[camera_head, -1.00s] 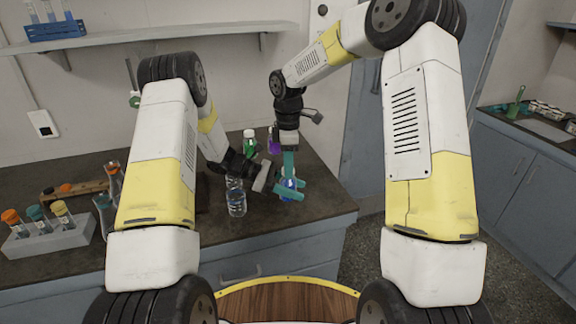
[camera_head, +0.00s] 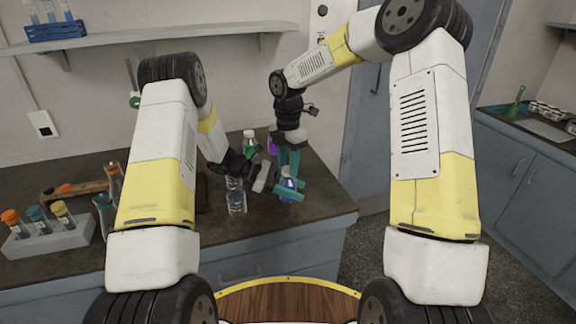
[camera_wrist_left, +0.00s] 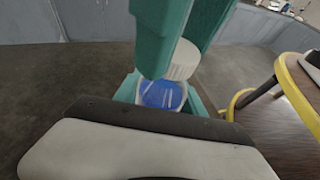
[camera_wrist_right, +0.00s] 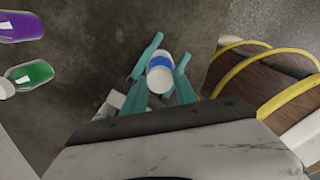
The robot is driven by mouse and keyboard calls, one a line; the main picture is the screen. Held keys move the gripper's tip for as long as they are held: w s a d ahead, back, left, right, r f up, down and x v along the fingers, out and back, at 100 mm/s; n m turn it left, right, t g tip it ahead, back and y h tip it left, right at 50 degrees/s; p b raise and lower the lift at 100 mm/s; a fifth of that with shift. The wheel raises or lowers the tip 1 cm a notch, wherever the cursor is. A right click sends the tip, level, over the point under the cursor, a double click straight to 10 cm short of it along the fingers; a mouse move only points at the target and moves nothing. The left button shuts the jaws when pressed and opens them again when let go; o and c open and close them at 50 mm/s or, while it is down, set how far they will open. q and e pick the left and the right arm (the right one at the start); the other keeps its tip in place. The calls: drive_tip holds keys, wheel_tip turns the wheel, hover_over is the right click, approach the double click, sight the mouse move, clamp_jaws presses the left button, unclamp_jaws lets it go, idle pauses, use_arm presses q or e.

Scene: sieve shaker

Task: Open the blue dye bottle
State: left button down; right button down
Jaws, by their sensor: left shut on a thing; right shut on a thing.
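The blue dye bottle (camera_head: 288,184) is upright near the right end of the dark bench, held around its body by my left gripper (camera_head: 291,191), which reaches in from the left. The bottle also shows in the left wrist view (camera_wrist_left: 160,94), with its ribbed white cap (camera_wrist_left: 184,60) on top. My right gripper (camera_head: 288,164) points down from above, with its teal fingers shut on the cap. I cannot tell whether the cap is still seated on the neck. In the right wrist view the bottle (camera_wrist_right: 160,62) sits between teal fingers.
A clear bottle (camera_head: 236,201) stands just left of the blue one. A green bottle (camera_head: 249,143) and a purple bottle (camera_head: 272,145) stand behind. A tube rack (camera_head: 48,238) is at the bench's left. The bench's right corner is clear.

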sight(288, 169)
drive_tip(key=shift+r, duration=0.2)
drive_tip(key=shift+r, duration=0.9)
drive_tip(key=shift+r, duration=2)
use_arm(q)
drive_tip(key=c, duration=0.6)
unclamp_jaws()
drive_tip(key=shift+a, duration=0.15)
drive_tip(key=v, duration=0.7)
drive_tip(key=shift+a+r, duration=0.1)
drive_tip(key=shift+r, duration=0.15)
